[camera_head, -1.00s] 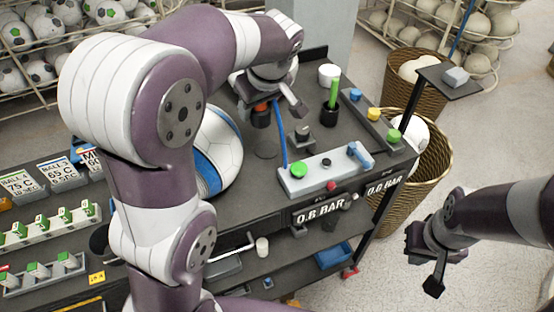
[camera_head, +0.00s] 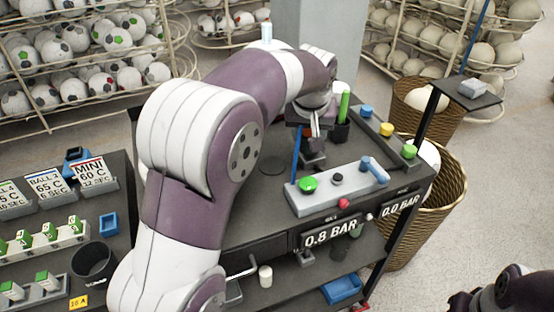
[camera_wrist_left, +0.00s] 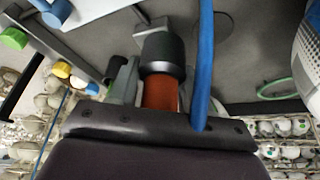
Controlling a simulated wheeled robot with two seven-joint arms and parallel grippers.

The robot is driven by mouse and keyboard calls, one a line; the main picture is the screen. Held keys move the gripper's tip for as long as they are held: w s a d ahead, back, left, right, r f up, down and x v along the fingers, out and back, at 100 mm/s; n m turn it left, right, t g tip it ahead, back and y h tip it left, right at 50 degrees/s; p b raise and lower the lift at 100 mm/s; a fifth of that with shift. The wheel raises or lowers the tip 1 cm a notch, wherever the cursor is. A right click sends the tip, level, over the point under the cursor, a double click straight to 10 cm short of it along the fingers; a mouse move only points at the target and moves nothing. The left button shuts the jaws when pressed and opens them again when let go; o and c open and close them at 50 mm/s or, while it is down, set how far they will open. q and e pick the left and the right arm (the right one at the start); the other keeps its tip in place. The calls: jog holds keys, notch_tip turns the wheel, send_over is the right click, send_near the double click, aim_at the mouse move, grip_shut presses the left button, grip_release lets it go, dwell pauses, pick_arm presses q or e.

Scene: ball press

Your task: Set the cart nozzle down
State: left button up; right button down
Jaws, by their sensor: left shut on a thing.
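My left gripper (camera_head: 312,152) is over the back part of the grey cart top (camera_head: 250,200). It is shut on the cart nozzle, whose orange part (camera_wrist_left: 160,92) and dark round end (camera_wrist_left: 162,52) show in the left wrist view. The blue hose (camera_head: 296,152) runs down beside it, and it also passes the nozzle in the left wrist view (camera_wrist_left: 203,60). I cannot tell whether the nozzle touches anything below. My right gripper (camera_head: 468,302) is only partly in view at the lower right, and its fingers are not clear.
A grey control block (camera_head: 335,188) with a green button and blue lever stands in front of the gripper. A dark cup (camera_head: 341,130) with a green stick is close behind. Coloured knobs (camera_head: 386,129) line the right edge. A flat round mark (camera_head: 272,166) lies left of the gripper.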

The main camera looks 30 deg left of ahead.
pick_arm(q)
jog(key=p, duration=0.1)
send_over(274, 159)
jog(key=s, duration=0.1)
jog(key=f, duration=0.5)
jog(key=shift+s+d, duration=0.1)
jog(key=shift+d, duration=0.25)
jog(key=f, duration=0.3)
jog(key=shift+s+a+f, duration=0.1)
jog(key=shift+a+f, duration=0.1)
jog(key=shift+f, duration=0.6)
jog(key=shift+f, duration=0.15)
jog(key=o, duration=1.1)
jog(key=v, duration=1.2)
jog(key=shift+r, duration=0.25)
